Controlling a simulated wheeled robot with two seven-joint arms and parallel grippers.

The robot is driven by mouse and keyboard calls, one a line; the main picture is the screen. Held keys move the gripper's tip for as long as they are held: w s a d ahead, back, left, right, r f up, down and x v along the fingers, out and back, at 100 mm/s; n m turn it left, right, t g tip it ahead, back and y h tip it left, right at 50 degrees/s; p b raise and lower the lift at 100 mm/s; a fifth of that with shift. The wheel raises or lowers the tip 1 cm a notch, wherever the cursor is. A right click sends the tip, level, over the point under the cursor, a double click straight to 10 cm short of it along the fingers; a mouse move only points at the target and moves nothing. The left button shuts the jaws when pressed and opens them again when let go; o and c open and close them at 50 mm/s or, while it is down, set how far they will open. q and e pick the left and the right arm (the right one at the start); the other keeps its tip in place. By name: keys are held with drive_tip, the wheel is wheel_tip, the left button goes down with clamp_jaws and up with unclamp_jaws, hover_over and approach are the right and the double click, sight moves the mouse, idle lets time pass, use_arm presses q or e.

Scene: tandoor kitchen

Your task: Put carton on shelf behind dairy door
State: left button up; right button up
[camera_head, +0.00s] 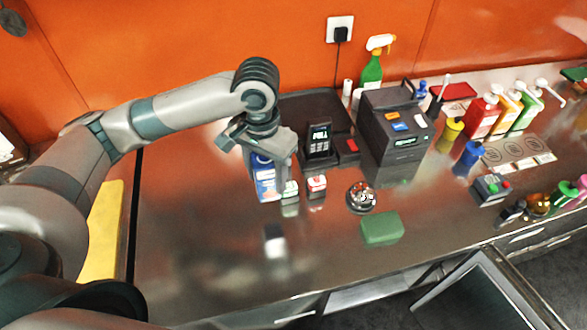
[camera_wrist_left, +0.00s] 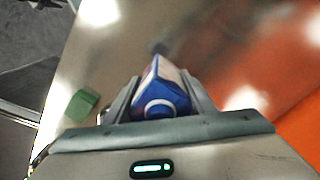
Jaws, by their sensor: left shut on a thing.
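A blue and white carton (camera_head: 265,180) is between the fingers of my left gripper (camera_head: 268,172) in the head view, upright at the counter's back left part. I cannot tell whether its base touches the counter. In the left wrist view the carton (camera_wrist_left: 162,92) sits between the two fingers of my left gripper (camera_wrist_left: 160,95), which is shut on it. My right gripper is in neither view. No dairy door or shelf can be made out for certain; an open door-like panel (camera_head: 475,295) shows below the counter at the lower right.
The steel counter (camera_head: 200,240) is clear at its front left. Right of the carton are small boxes (camera_head: 316,184), a card terminal (camera_head: 319,142), a round dish (camera_head: 361,197), a green block (camera_head: 381,228) and a dark machine (camera_head: 393,125). Several bottles (camera_head: 482,116) stand further right.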

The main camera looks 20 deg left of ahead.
sight(269, 192)
use_arm(q)
wheel_tip(269, 192, down, 5)
drive_tip(key=shift+f+p, duration=0.1)
drive_tip(key=shift+p, duration=0.5)
drive_tip(key=shift+f, duration=0.5)
drive_tip(key=shift+f+p, duration=0.45)
drive_tip(key=shift+f, duration=1.45)
drive_tip(key=shift+f, duration=0.1)
